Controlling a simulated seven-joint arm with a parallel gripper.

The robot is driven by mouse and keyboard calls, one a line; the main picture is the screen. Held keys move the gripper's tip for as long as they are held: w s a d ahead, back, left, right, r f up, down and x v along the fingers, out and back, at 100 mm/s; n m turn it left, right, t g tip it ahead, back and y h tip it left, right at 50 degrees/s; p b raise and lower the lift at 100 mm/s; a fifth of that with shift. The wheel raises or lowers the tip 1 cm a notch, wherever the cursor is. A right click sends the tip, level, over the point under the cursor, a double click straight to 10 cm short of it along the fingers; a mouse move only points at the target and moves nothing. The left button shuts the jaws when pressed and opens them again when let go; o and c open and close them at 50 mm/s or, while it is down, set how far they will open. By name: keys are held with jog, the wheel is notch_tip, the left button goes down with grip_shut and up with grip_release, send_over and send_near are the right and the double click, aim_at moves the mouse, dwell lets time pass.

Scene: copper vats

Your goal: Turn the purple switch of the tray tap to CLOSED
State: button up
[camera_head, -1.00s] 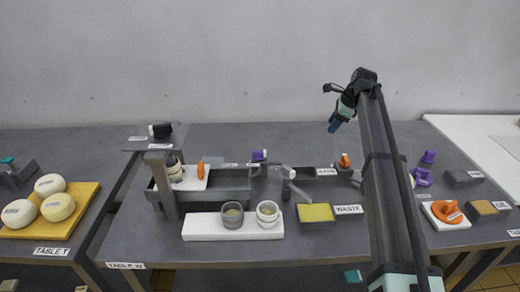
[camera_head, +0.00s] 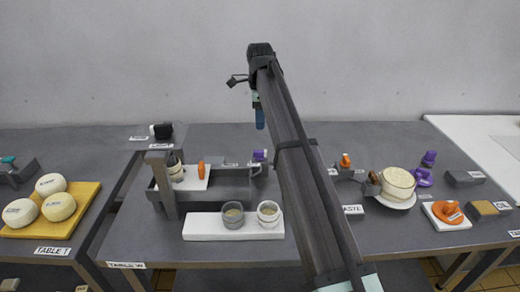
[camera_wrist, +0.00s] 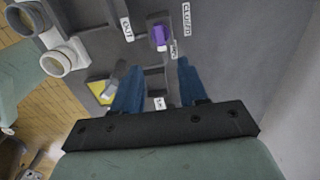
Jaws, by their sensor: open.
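The purple switch (camera_head: 260,155) sits at the right end of the grey tray (camera_head: 235,192), towards the back of the table. In the wrist view the purple switch (camera_wrist: 158,36) lies beyond the fingertips, beside a CLOSED label (camera_wrist: 187,20) and another small label. My gripper (camera_head: 260,122) hangs above and behind the switch, pointing down. In the wrist view my gripper (camera_wrist: 157,75) has its two blue fingers spread apart with nothing between them. The fingers do not touch the switch. My arm crosses the table just right of the tray and hides part of it.
Two cups (camera_head: 233,215) stand on a white board (camera_head: 200,228) in front of the tray. A grey post (camera_head: 163,190) with a shelf stands at the left. A cream round in a dish (camera_head: 398,184) and an orange item (camera_head: 447,211) are at the right. The wall is behind.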

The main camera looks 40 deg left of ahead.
aim_at(260, 151)
notch_tip(260, 151, down, 12)
jog(key=shift+f, duration=0.25)
dwell(0.3)
jog(key=shift+c, duration=0.2)
grip_shut()
